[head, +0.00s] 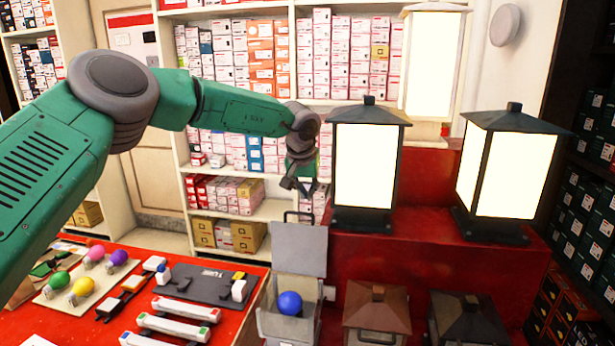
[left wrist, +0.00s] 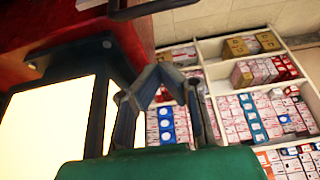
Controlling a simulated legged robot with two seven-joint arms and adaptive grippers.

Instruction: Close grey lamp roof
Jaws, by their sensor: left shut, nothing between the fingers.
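The grey lamp (head: 272,322) stands on the red counter, an open-topped box with a blue bulb (head: 290,303) inside. Its grey roof (head: 299,248) is swung up and stands upright at the back, with a dark loop handle (head: 299,216) on top. My left gripper (head: 298,187) is shut and empty, just above and behind the raised roof, apart from the handle in the head view. In the left wrist view the shut fingers (left wrist: 165,78) show near the middle, and a dark bar, apparently the handle (left wrist: 155,8), crosses the top edge. My right gripper is out of view.
Lit lanterns (head: 366,165) and (head: 510,175) stand on red steps to the right. A brown lamp (head: 377,308) and a dark lamp (head: 468,318) sit beside the grey one. Coloured bulbs and a black tray (head: 205,288) lie left. Box shelves stand behind.

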